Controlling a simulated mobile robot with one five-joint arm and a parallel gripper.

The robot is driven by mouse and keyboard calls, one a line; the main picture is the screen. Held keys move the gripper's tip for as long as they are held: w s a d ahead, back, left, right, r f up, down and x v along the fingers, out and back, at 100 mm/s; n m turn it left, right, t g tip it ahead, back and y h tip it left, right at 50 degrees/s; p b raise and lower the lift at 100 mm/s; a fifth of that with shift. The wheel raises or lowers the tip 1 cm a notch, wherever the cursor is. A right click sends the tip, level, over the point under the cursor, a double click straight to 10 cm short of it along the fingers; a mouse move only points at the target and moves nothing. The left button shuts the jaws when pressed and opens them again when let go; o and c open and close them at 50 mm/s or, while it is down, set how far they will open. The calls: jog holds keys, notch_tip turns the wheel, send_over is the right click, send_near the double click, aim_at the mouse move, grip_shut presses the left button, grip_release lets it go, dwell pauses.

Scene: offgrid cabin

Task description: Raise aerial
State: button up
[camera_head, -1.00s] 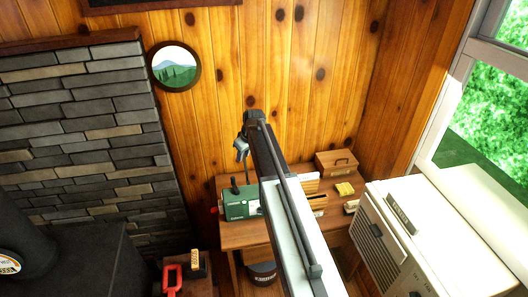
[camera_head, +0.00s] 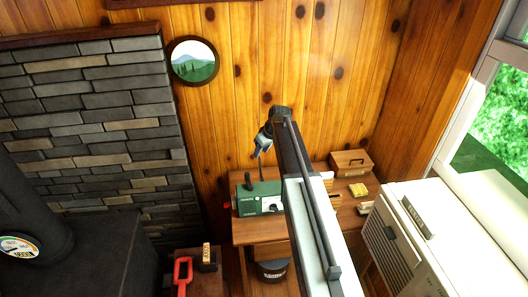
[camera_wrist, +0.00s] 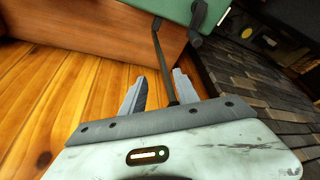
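A green radio (camera_head: 262,202) sits on a wooden desk (camera_head: 250,232), partly hidden by my arm. Its green side also shows at the top of the wrist view (camera_wrist: 180,8). A thin dark rod, which looks like the aerial (camera_wrist: 161,55), runs from beside the radio down between my two fingers. My gripper (camera_wrist: 160,75) is open, with a finger on each side of the rod and visible gaps. In the head view my gripper (camera_head: 264,138) hangs just above the radio. Where the rod ends is hidden behind the gripper body.
A black upright knob (camera_head: 248,181) stands at the radio's left end. A wooden box (camera_head: 351,163) and a yellow block (camera_head: 358,190) are on the desk. A cream appliance (camera_head: 440,230) stands right. A stone wall (camera_head: 100,120) and dark stove (camera_head: 80,258) are left.

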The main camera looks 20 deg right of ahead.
jog(key=p+v, duration=0.7)
jog(key=shift+r, duration=0.4)
jog(key=shift+s, duration=0.1)
jog(key=shift+f, duration=0.1)
